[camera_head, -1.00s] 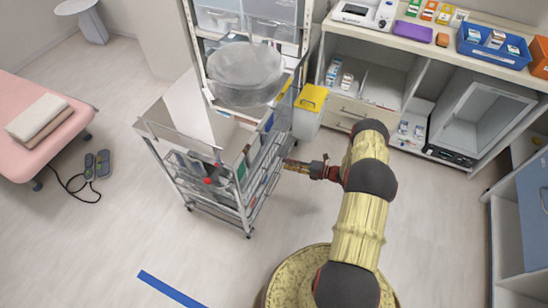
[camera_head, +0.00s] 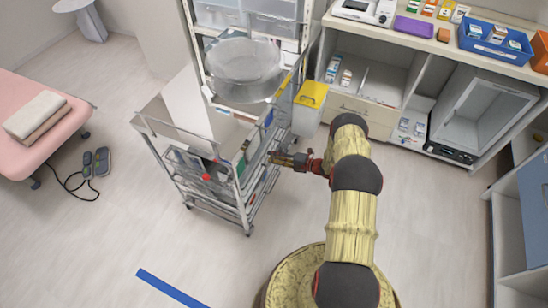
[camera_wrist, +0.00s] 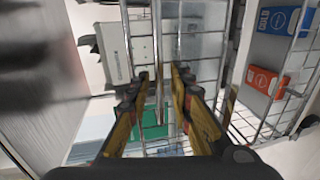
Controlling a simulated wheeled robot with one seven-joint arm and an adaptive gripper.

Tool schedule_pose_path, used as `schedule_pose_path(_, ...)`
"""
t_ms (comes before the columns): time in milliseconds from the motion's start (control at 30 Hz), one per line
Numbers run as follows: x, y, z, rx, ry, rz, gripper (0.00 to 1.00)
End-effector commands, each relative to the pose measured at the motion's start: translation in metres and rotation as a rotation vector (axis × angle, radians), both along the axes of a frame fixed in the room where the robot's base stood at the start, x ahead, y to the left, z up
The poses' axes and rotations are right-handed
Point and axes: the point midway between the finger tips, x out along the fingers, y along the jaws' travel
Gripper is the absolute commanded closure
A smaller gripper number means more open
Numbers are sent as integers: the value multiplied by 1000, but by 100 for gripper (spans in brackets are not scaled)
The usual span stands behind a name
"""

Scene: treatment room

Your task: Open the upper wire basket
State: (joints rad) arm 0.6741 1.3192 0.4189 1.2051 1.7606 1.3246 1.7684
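The metal cart (camera_head: 243,207) stands left of my arm, with wire baskets stacked under its top. The upper wire basket's side (camera_head: 256,166) is partly hidden by my gripper and the cart frame. My gripper (camera_head: 272,157) is at the cart's right side, level with the upper part of the baskets. In the wrist view, my gripper (camera_wrist: 155,93) has its two fingers apart, with upright wires (camera_wrist: 156,45) showing between and beyond them. I cannot tell whether the fingers touch the wires. A white box and a green item (camera_wrist: 152,124) show behind the wires.
A yellow-lidded bin (camera_head: 310,103) stands behind my gripper, near the counter (camera_head: 440,48). A clear round container (camera_head: 243,72) is above the cart. Blue and orange boxes (camera_wrist: 264,80) sit behind wire mesh.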

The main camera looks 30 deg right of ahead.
Motion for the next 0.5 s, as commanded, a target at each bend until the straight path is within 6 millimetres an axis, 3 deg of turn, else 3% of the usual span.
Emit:
schedule_pose_path(133,0,0,0,0,0,0,78)
schedule_pose_path(500,0,0,0,0,0,0,100)
